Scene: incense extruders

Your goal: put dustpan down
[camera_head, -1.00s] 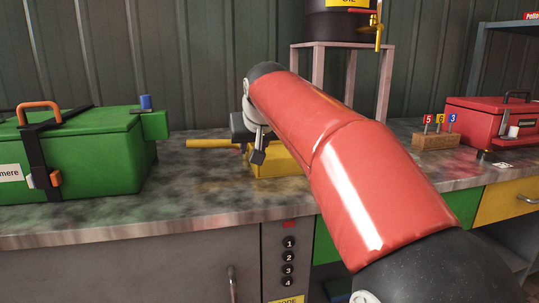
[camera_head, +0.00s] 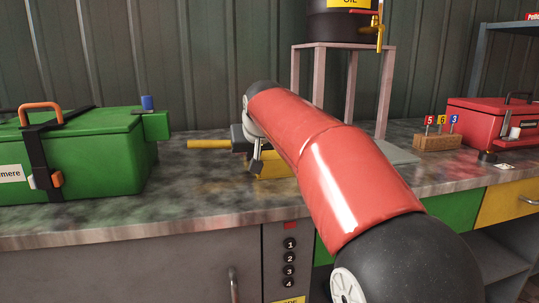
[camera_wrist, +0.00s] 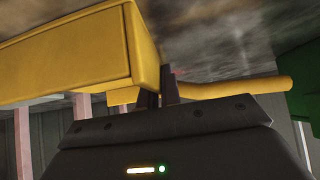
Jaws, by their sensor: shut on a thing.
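The yellow dustpan (camera_head: 272,167) is low over the worktop behind my arm, near the middle of the head view. Its yellow handle (camera_head: 208,144) points left. My gripper (camera_head: 256,162) is at the dustpan, partly hidden by my red arm. In the wrist view the boxy yellow pan (camera_wrist: 70,55) fills the upper left and the handle (camera_wrist: 240,88) runs right. My dark fingers (camera_wrist: 160,98) are shut on the dustpan where the pan and handle meet. I cannot tell whether its underside touches the worktop.
The stained worktop (camera_head: 215,180) has free room in front of the dustpan. A green case (camera_head: 80,155) stands left. A pale stand (camera_head: 352,90) holding a dark oil drum (camera_head: 338,25) is behind right. A wooden block (camera_head: 437,142) with numbered tags and a red box (camera_head: 490,122) stand right.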

